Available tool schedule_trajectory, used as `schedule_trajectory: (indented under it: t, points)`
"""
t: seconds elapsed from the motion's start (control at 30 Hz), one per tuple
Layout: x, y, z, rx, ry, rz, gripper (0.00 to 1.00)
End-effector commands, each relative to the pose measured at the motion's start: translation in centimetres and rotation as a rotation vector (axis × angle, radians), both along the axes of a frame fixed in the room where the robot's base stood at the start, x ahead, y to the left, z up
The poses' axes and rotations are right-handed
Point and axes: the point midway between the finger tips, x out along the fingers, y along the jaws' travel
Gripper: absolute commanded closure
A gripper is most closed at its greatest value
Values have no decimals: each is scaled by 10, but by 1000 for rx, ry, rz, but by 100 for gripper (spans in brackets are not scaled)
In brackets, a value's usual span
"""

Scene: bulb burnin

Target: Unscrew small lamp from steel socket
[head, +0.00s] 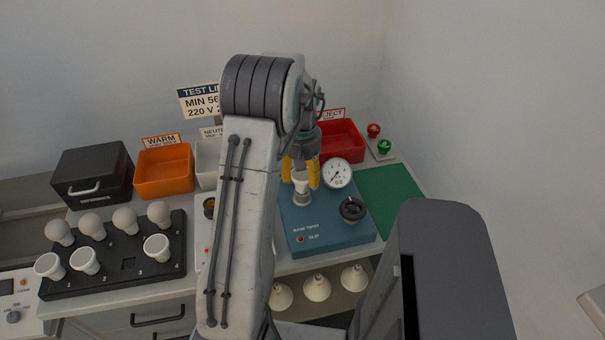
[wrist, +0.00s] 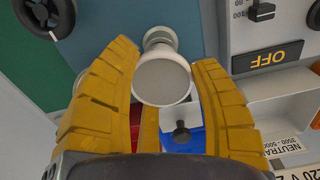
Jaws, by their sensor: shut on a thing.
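The small lamp (wrist: 162,82) is white with a flat round face, seen end-on in the wrist view. In the head view the lamp (head: 300,178) is upright and partly hidden by my fingers. My gripper (head: 300,172) has yellow ribbed fingers, pointing down and closed on the lamp from both sides; the fingers (wrist: 166,68) flank it in the wrist view. The steel socket (head: 302,199) is directly below the lamp on the blue tester box (head: 325,225). A pale metallic ring of the socket (wrist: 160,37) shows behind the lamp. I cannot tell how far the lamp's thread sits in it.
A gauge (head: 337,173) and black knob (head: 353,209) stand close right of the socket. A black rack (head: 115,285) holds several bulbs at left. The green mat (head: 393,198) is clear.

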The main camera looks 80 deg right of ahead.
Motion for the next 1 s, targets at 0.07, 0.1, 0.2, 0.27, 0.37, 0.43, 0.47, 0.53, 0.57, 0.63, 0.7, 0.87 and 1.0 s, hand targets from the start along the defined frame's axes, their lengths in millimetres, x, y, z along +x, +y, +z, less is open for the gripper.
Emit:
schedule_trajectory:
  t: [0.07, 0.1, 0.2, 0.27, 0.37, 0.43, 0.47, 0.53, 0.57, 0.63, 0.7, 0.87, 1.0]
  points:
    - [1, 7, -3, 25, -1, 8, 75]
    - [1, 7, -3, 25, -2, 22, 75]
    - [1, 7, -3, 26, -2, 95, 75]
    - [1, 7, -3, 26, -2, 162, 75]
    - [1, 7, -3, 26, -3, 282, 76]
    - [1, 7, -3, 26, -3, 365, 76]
    - [1, 7, -3, 26, -3, 400, 76]
    - [1, 7, -3, 26, -4, 483, 76]
    - [1, 6, -3, 26, -3, 518, 76]
    - [1, 6, -3, 26, -4, 600, 76]
    - [1, 6, -3, 26, -4, 683, 76]
    - [1, 6, -4, 24, -5, 871, 76]
    - [0, 6, -4, 24, -5, 1035, 76]
